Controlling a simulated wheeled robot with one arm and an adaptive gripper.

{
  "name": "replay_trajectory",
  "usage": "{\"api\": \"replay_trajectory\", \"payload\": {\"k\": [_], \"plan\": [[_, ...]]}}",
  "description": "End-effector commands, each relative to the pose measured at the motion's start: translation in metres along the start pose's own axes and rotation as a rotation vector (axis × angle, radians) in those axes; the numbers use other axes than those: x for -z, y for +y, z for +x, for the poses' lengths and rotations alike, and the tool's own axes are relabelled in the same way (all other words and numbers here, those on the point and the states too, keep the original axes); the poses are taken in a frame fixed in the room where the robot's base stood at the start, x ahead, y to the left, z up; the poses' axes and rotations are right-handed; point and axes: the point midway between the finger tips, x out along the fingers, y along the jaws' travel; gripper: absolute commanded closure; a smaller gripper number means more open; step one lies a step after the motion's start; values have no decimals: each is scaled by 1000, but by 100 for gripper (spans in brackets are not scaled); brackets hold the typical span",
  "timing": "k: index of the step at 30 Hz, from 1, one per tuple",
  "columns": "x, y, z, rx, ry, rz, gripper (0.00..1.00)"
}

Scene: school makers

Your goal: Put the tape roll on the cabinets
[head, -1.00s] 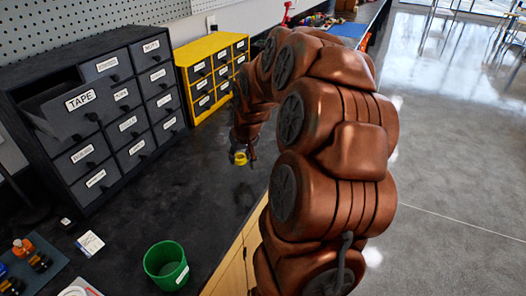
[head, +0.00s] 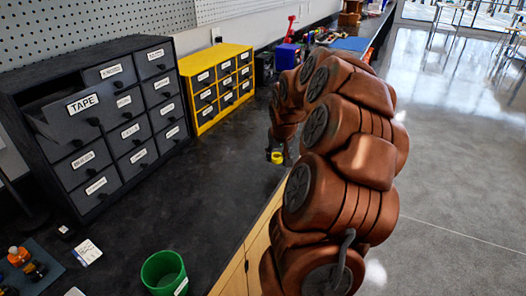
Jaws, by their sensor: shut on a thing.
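A small yellow tape roll (head: 276,157) hangs at my gripper (head: 277,150), above the right edge of the black worktop. My gripper is shut on it, though the fingers are small and dark in the head view. The black cabinet (head: 93,58) with grey labelled drawers stands on the worktop at the left. Its drawer labelled TAPE (head: 82,104) at the upper left is pulled out. A yellow cabinet (head: 225,57) with dark drawers stands beside it, further back. My gripper is to the right of both cabinets and apart from them.
A green bin (head: 163,272) stands at the front of the black worktop (head: 215,195). Small bottles (head: 22,262) and a white card (head: 87,251) lie at the front left. Blue and red items (head: 288,55) stand behind the yellow cabinet. The worktop's middle is clear.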

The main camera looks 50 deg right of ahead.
Motion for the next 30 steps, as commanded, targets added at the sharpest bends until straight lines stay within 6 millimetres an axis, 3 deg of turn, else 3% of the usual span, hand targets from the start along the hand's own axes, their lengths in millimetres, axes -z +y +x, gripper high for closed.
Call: {"api": "replay_trajectory", "payload": {"k": [15,23,30], "plan": [[63,-29,34,0,-3,-2,82],[68,-32,41,0,-2,-1,82],[57,-31,66,0,-4,1,82]]}}
